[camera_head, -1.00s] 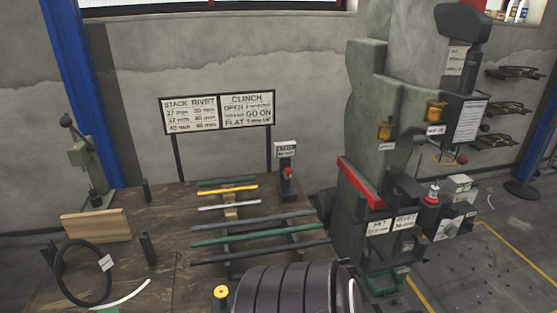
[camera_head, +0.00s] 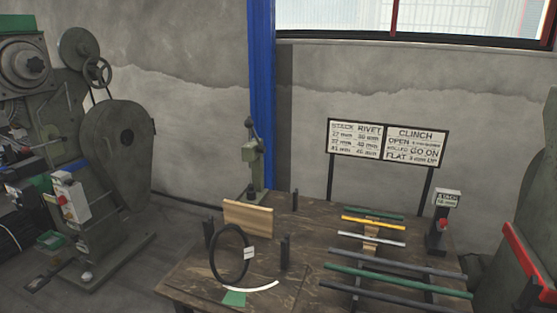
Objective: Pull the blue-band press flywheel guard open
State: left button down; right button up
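A second press (camera_head: 525,240) is partly in view at the right edge, with a red band (camera_head: 530,262). Neither of my grippers is in view.
A wooden bench (camera_head: 300,240) in the middle holds coloured bars, a black ring (camera_head: 213,262) and a wooden block (camera_head: 248,218). A blue post (camera_head: 261,95) stands behind it. A sign board (camera_head: 387,143) stands at the back. Floor (camera_head: 140,280) is clear between left press and bench.

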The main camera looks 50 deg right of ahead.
aim_at(130, 168)
jog(key=i+j, duration=0.25)
jog(key=i, duration=0.3)
jog(key=i+j, duration=0.2)
jog(key=i, duration=0.3)
jog(key=i+j, duration=0.25)
jog(key=i, duration=0.3)
jog(key=i+j, duration=0.2)
jog(key=i, duration=0.35)
jog(key=i+j, duration=0.25)
jog(key=i, duration=0.25)
jog(key=i+l, duration=0.55)
jog(key=i+l+u, duration=0.1)
jog(key=i+l, duration=0.5)
jog(key=l, duration=0.15)
